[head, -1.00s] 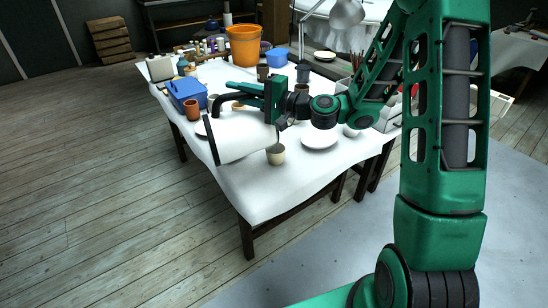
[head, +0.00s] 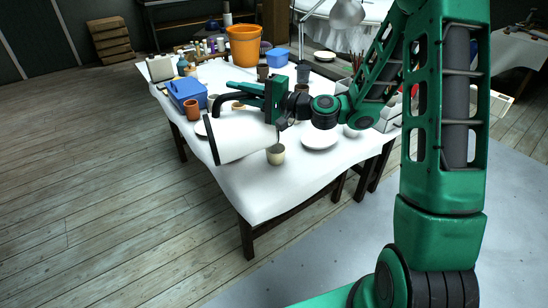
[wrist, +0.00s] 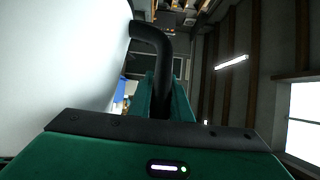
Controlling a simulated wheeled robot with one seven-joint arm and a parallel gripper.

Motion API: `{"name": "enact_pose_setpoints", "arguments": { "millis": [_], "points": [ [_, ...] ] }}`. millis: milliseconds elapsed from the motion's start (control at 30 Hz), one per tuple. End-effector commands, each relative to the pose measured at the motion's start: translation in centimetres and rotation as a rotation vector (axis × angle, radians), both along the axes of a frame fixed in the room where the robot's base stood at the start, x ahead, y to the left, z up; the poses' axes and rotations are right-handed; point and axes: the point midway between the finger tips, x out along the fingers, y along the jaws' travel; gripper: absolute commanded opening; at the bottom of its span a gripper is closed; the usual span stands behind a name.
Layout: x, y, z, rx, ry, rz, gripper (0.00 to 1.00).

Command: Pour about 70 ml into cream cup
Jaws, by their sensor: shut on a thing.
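My gripper (head: 272,98) is shut on the black handle (head: 226,101) of a white jug (head: 242,141). The jug is tipped almost onto its side, its black base end to the left and its mouth end to the right. The cream cup (head: 275,158) stands upright on the white-covered table, just below the jug's mouth end. A thin dark streak seems to show between mouth and cup; it is too small to be sure. The level in the cup cannot be told. In the wrist view the jug's white wall (wrist: 60,60) fills the left, with its handle (wrist: 158,45) between my fingers.
A white plate (head: 319,136) lies right of the cup. A terracotta cup (head: 193,109) and a blue box (head: 186,91) stand at the left edge. An orange bucket (head: 243,46) stands farther back. The table's front corner is clear.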

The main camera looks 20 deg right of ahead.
Motion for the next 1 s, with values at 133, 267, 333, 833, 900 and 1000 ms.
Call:
{"name": "enact_pose_setpoints", "arguments": {
  "millis": [133, 267, 333, 833, 900, 1000],
  "points": [
    [0.0, -0.1, 0.2, 0.01, -0.003, 0.001, 0.0],
    [0.0, -0.2, 0.3, 0.016, -0.002, 0.001, 0.0],
    [0.0, -0.3, 0.4, 0.019, -0.003, 0.001, 0.0],
    [-0.1, 0.9, 0.0, -0.029, -0.006, 0.005, 0.0],
    [-0.2, 1.8, -0.5, -0.073, -0.008, 0.007, 0.0],
    [-0.2, 2.9, -1.1, -0.132, -0.01, 0.006, 0.0]
  ]
}}
